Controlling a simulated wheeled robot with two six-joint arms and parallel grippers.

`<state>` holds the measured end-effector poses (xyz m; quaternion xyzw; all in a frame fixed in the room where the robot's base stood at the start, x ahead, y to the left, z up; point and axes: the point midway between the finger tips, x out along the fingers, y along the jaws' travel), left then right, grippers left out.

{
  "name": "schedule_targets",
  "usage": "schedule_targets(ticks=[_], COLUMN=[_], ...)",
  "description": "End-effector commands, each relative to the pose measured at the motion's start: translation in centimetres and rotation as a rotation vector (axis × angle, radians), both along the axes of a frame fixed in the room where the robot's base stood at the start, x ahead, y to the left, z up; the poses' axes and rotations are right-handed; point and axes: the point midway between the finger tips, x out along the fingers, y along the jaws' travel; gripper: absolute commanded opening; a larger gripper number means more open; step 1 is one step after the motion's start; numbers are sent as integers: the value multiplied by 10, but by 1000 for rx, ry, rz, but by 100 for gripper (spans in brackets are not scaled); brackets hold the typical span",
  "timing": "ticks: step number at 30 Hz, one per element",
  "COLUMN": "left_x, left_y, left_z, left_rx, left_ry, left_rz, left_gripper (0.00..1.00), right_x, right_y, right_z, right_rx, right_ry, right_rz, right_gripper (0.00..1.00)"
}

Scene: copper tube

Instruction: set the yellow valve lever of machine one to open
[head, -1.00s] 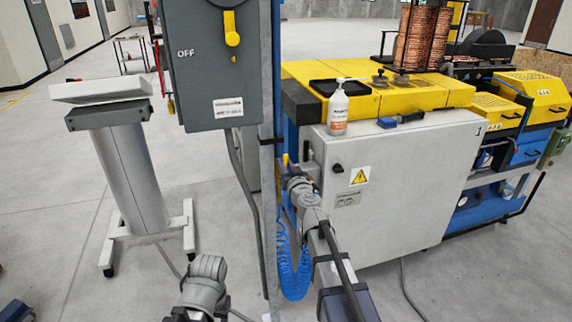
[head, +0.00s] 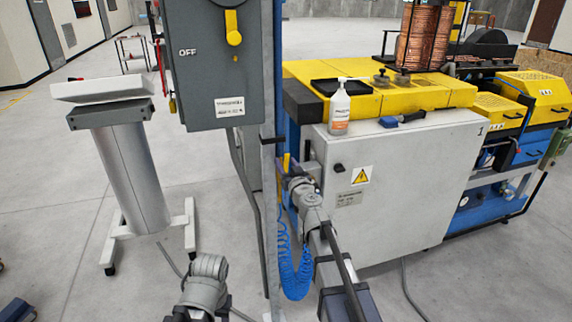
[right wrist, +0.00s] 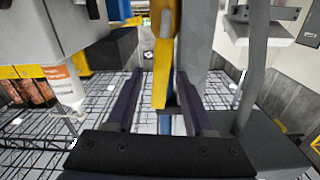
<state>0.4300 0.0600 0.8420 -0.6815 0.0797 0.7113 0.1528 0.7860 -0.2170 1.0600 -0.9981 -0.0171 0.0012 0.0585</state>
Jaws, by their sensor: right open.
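The yellow valve lever (head: 286,161) of machine one (head: 400,190) shows small beside the grey post, left of the white cabinet marked 1. In the right wrist view the yellow lever (right wrist: 163,62) hangs long and narrow in the picture, with a grey part on its face. My right gripper (right wrist: 160,88) is open, with one dark finger on each side of the lever; I cannot tell whether either touches it. In the head view my right gripper (head: 287,173) is at the lever, its fingers mostly hidden by my wrist. My left gripper is not visible; only a grey arm joint shows at the bottom.
A grey switch box (head: 215,65) marked OFF, with its own yellow handle (head: 233,28), is above left of the lever. The grey post (head: 268,150) stands close beside it. A blue coiled hose (head: 293,272) hangs below.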

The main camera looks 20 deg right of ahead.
Motion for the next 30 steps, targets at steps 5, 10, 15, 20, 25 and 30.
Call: schedule_targets(ticks=[5,10,15,20,25,30], left_x=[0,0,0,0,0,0], left_y=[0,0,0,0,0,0], left_z=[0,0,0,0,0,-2], left_rx=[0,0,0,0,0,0], left_ry=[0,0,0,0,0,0], left_rz=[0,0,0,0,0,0], left_gripper=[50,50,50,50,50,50], right_x=[-20,-49,-72,-77,-76,-76], right_y=[0,-1,-2,-2,-2,-9], right_z=[0,0,0,0,0,-2], right_rx=[0,0,0,0,0,103], right_ry=[0,0,0,0,0,4], right_rz=[0,0,0,1,1,15], right_gripper=[52,52,52,52,50,31])
